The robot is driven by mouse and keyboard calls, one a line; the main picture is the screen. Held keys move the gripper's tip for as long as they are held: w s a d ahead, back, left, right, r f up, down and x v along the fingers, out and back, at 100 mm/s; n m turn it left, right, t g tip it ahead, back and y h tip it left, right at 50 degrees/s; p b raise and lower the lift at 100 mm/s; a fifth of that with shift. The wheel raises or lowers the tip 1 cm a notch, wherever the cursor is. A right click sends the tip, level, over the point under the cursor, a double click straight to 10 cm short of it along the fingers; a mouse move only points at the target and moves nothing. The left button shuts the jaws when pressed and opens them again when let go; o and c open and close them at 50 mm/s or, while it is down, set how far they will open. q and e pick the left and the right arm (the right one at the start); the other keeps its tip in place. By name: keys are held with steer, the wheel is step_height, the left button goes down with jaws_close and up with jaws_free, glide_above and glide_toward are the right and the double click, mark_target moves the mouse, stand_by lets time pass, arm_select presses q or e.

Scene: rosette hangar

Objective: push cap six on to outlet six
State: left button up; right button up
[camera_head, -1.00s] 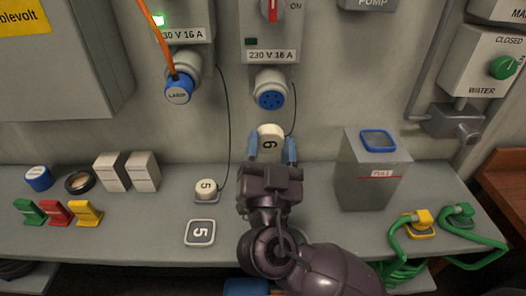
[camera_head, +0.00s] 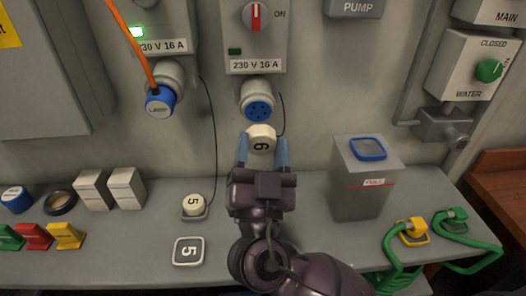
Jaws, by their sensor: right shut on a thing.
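Cap six (camera_head: 261,138) is a white cap marked 6. My right gripper (camera_head: 262,152) is shut on it, with a blue finger on each side. Outlet six (camera_head: 257,108) is a blue-faced round socket with dark holes in a pale collar, under the right-hand 230 V 16 A box. The cap shows just below the outlet's face in the picture; I cannot tell the exact gap in depth. A thin dark cord (camera_head: 283,112) hangs from beside the outlet toward the cap. My left gripper is not in view.
Cap five (camera_head: 193,204) stands on the bench (camera_head: 115,245) near a tile marked 5 (camera_head: 188,251). A blue plug (camera_head: 160,104) with an orange cable sits in the left outlet. A grey metal bin (camera_head: 361,192) stands close to the right of my gripper.

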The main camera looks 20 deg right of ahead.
mark_target(260, 150)
steer(key=shift+w+d+r+p, duration=0.15)
steer(key=shift+w+p, duration=0.05)
steer(key=shift+w, duration=0.35)
steer(key=shift+w+d+r+p, duration=0.1)
steer(key=shift+w+d+p, duration=0.05)
steer(key=shift+w, duration=0.35)
steer(key=shift+w+d+r+p, duration=0.15)
steer(key=shift+w+p, duration=0.05)
steer(key=shift+w, duration=0.35)
steer(key=shift+w+d, duration=0.15)
steer(key=shift+w, duration=0.3)
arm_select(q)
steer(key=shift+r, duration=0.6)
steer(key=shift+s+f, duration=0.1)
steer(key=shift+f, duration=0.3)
arm_select(e)
steer(key=shift+w+f, duration=0.1)
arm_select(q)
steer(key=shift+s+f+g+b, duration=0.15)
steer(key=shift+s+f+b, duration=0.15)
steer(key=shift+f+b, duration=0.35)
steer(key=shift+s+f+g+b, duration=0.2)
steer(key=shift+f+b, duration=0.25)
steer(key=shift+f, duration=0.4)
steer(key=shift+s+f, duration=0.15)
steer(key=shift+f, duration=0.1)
arm_select(e)
steer(key=shift+w+d, duration=0.15)
steer(key=shift+w, duration=0.35)
stand_by(0.3)
